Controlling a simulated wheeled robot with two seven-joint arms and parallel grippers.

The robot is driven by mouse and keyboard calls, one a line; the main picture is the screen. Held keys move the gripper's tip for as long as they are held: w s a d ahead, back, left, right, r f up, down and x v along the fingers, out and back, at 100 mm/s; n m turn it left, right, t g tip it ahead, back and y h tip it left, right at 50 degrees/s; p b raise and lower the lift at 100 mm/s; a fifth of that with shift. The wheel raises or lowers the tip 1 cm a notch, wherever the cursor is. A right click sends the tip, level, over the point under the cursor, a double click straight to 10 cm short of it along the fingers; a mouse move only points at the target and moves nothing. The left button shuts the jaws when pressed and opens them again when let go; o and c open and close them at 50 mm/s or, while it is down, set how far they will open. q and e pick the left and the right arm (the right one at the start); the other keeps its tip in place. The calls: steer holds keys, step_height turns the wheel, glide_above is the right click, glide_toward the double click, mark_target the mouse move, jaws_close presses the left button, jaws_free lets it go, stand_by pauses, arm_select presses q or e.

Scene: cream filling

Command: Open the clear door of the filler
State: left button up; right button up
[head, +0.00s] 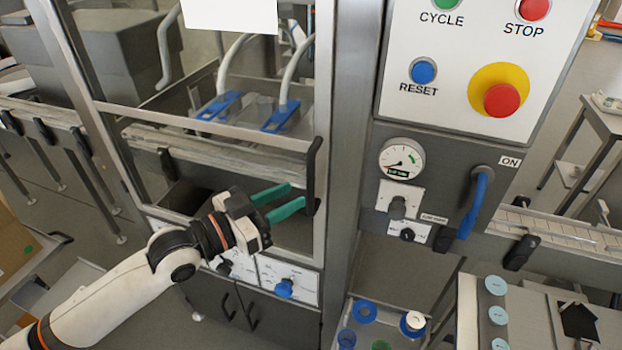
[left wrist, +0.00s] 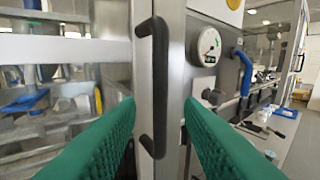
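The clear door (head: 323,100) of the filler is a see-through panel in a metal frame, and it looks shut against the steel post. Its black vertical handle (head: 313,176) is on the right side of the frame. My left gripper (head: 297,196) is open, its green fingers pointing at the handle from the left. In the left wrist view, the handle (left wrist: 153,85) stands upright in the gap between the two spread fingers. Whether the fingertips reach around it or stop just short, I cannot tell. My right gripper is not in view.
The steel post right of the door carries a control panel (head: 450,75) with buttons, a gauge (head: 402,159) and a blue lever (head: 472,205). A bench with round cups (head: 412,324) stands at the lower right.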

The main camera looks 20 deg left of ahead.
mark_target(311, 210)
arm_select(q)
steer(key=shift+p+x, duration=0.75)
steer(key=shift+x, duration=2.2)
steer(key=shift+c, duration=0.3)
jaws_close()
